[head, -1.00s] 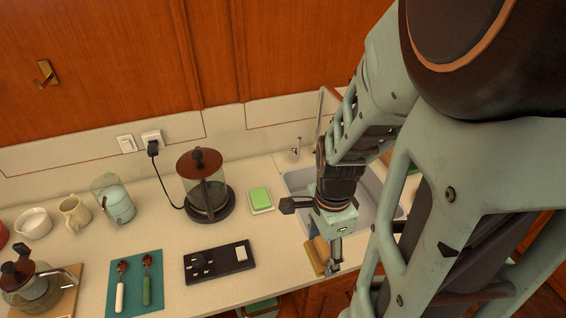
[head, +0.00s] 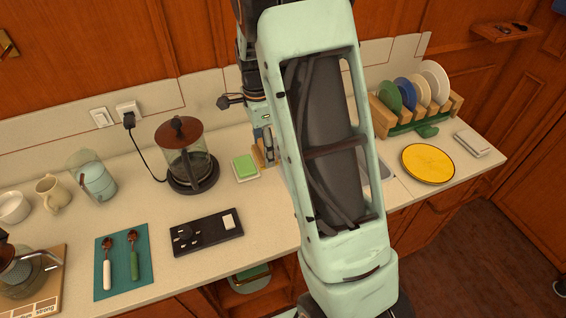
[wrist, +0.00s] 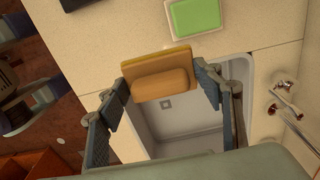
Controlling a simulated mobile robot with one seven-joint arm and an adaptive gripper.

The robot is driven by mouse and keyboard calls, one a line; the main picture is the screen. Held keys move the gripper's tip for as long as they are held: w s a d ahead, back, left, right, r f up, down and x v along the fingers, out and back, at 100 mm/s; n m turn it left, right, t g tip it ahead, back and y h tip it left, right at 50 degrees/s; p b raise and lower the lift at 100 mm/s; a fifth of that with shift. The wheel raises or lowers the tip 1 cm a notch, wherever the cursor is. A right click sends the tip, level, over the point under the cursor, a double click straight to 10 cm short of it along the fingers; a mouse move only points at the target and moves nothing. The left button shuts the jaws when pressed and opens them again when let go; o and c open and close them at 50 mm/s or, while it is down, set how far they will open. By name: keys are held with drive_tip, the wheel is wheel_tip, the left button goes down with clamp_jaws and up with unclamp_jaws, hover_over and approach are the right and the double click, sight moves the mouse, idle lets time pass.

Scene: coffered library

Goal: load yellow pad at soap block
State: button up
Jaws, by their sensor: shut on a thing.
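The soap block (head: 244,166) is a green bar on a white dish (head: 247,178) on the counter. It also shows at the top of the wrist view (wrist: 194,16). The yellow pad (wrist: 135,68) has a tan block-shaped grip (wrist: 160,84). My gripper (wrist: 161,80) is shut on it, one finger at each end. In the head view, my gripper (head: 267,150) and the pad (head: 257,156) are just right of the soap, partly hidden by my arm. The wrist view shows a gap between pad and soap; the pad's working face is hidden.
The sink (wrist: 185,130) lies below the pad. A coffee maker (head: 187,160) stands left of the soap, with a black socket panel (head: 203,236) in front. A dish rack (head: 388,118) and a yellow plate (head: 428,163) are at the right. A tap (wrist: 285,85) stands beside the sink.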

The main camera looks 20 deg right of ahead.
approach(245, 165)
drive_tip(key=shift+w+d+f+b, duration=0.1)
drive_tip(key=shift+d+f+b, duration=0.05)
drive_tip(key=shift+f+b, duration=2.3)
drive_tip(key=shift+f, duration=0.7)
drive_tip(key=shift+r, duration=0.1)
wheel_tip(245, 165, up, 7)
drive_tip(key=p, duration=0.4)
idle(0.6)
idle(0.6)
